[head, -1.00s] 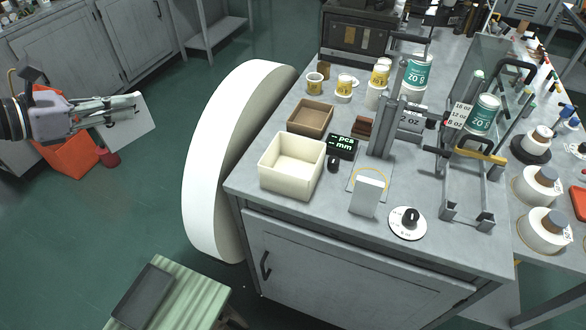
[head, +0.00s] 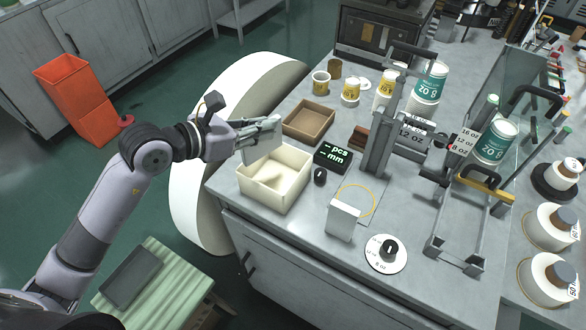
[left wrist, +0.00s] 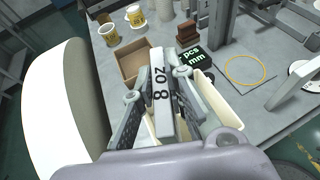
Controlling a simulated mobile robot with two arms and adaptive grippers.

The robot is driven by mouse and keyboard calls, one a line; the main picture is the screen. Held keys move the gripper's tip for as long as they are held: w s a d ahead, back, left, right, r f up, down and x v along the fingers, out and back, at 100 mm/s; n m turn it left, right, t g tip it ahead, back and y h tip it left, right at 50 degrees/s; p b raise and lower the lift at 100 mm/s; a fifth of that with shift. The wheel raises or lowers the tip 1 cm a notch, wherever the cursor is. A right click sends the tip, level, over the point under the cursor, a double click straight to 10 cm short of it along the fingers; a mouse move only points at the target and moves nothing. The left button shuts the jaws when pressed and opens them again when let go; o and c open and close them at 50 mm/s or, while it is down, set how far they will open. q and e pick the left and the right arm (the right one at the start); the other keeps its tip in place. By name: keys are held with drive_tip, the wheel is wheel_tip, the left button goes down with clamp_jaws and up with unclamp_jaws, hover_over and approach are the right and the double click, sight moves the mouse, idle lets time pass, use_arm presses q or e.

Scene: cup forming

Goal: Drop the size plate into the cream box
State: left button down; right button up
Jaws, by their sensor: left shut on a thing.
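My left gripper (head: 262,128) is shut on the size plate (head: 262,146), a flat grey plate. It holds the plate over the back left part of the cream box (head: 290,187), an open square box near the table's left edge. In the left wrist view the plate (left wrist: 160,85) is between the fingers and its edge reads "8 OZ". Behind the fingers, part of the cream box wall (left wrist: 222,104) shows. The box's visible inside is empty. Whether the plate's lower edge is below the rim I cannot tell. My right gripper is not in view.
A brown tray (head: 309,121) stands just behind the cream box. A black display (head: 331,157) reading "pcs mm" and a dark mouse-like object (head: 320,176) are to its right. A white upright block (head: 342,220) and a dial (head: 387,252) stand nearer the front.

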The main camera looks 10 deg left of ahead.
sight(266, 154)
use_arm(q)
drive_tip(key=shift+w+d, duration=0.1)
drive_tip(key=shift+d, duration=0.3)
drive_tip(key=shift+f, duration=0.15)
wheel_tip(266, 154, down, 5)
drive_tip(key=b, duration=0.3)
drive_tip(key=shift+a+r+b, duration=0.1)
drive_tip(key=shift+r+b, duration=0.1)
drive_tip(key=shift+b, duration=0.1)
drive_tip(key=shift+f+b, duration=0.35)
drive_tip(key=shift+f, duration=0.15)
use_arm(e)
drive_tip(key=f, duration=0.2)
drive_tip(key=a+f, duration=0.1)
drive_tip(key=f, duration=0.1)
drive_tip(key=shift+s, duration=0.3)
use_arm(q)
drive_tip(key=c, duration=1.5)
unclamp_jaws()
drive_tip(key=shift+c, duration=0.2)
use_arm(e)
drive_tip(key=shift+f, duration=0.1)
